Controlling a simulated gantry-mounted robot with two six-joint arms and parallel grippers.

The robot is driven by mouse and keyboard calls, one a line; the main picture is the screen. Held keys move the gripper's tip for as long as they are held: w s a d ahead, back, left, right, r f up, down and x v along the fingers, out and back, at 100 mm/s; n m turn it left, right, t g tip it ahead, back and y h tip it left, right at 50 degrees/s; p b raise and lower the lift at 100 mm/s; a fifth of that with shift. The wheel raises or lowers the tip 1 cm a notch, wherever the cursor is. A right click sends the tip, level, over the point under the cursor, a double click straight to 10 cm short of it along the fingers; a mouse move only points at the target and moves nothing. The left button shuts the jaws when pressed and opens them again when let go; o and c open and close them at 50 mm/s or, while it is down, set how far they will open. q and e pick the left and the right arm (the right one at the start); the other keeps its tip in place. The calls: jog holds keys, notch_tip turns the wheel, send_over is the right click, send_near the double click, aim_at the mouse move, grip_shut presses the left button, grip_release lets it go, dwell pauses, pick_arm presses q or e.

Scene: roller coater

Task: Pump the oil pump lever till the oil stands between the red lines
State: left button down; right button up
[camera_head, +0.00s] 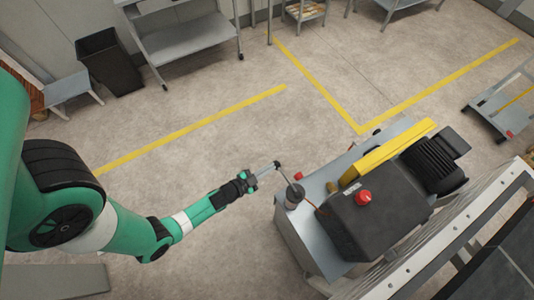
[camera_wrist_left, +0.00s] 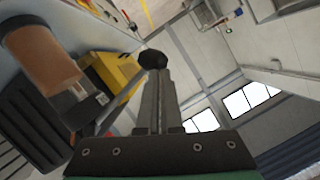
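The oil pump (camera_head: 293,196) is a small grey cylinder on the near left corner of the machine's metal base. Its thin lever (camera_head: 284,177) rises from it, tilted toward the upper left, and ends in a dark knob, which also shows in the left wrist view (camera_wrist_left: 153,59). My left gripper (camera_head: 271,168) reaches in from the left. Its fingers are nearly together at the knob, which sits at their tips. An amber-brown cylinder (camera_wrist_left: 45,55) shows close up in the left wrist view. I cannot make out red lines or an oil level. My right gripper is out of view.
A dark housing with a red cap (camera_head: 363,197), a yellow guard (camera_head: 387,155) and a black motor (camera_head: 434,164) stand on the base right of the pump. A metal frame (camera_head: 440,245) borders the lower right. Floor left of the machine is clear.

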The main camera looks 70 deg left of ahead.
pick_arm(q)
jog(key=shift+d+f+b, duration=0.1)
jog(key=shift+f+b, duration=0.5)
jog(key=shift+f, duration=0.4)
jog(key=s+d+r+p, duration=0.2)
jog(key=s+r+p, duration=0.4)
jog(key=s, duration=0.5)
jog(key=shift+d+r+p, duration=0.2)
jog(key=shift+r+p, duration=0.2)
jog(key=shift+p, duration=0.9)
dwell(0.5)
